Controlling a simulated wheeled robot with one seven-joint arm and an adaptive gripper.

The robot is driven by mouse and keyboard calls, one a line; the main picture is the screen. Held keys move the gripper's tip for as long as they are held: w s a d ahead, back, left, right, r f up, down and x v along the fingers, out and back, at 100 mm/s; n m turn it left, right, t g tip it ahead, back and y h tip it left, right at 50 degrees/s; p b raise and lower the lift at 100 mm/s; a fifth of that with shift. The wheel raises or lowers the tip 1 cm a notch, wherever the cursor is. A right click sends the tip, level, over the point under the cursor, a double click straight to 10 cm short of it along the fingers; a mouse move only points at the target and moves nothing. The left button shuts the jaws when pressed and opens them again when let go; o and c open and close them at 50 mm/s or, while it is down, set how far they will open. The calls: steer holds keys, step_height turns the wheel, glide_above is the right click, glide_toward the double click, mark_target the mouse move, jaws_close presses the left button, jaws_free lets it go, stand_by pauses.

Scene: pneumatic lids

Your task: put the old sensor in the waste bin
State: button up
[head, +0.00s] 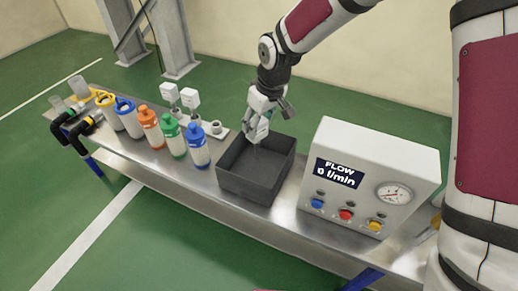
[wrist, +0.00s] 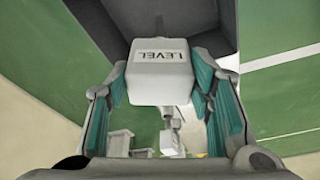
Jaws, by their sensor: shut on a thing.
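A white sensor with a boxy body marked LEVEL (wrist: 160,70) is between the teal finger pads of my gripper (wrist: 160,88) in the wrist view. My gripper (head: 259,124) is shut on it; in the head view the fingers mostly hide the sensor. The open dark grey waste bin (head: 233,184) stands on the metal bench. My gripper shows over the bin's back left part in the head view. The bin's dark wall also shows behind the sensor in the wrist view (wrist: 150,12). The sensor's exact height over the rim cannot be told.
A white flow panel (head: 380,150) with gauge and buttons stands right of the bin. Several coloured bottles (head: 150,127) line the bench (head: 200,180) to the left. Two white sensors (head: 170,93) (head: 190,99) stand behind them, near a small round fitting (head: 215,127).

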mark_target(260, 139)
step_height(260, 139, down, 7)
steer(key=shift+r+b, duration=0.2)
steer(key=shift+b, duration=0.6)
steer(key=shift+f, duration=0.2)
steer(key=o, duration=1.2)
steer(key=shift+r, duration=0.1)
steer(key=shift+p+v, duration=1.8)
steer(key=shift+v, duration=4.35)
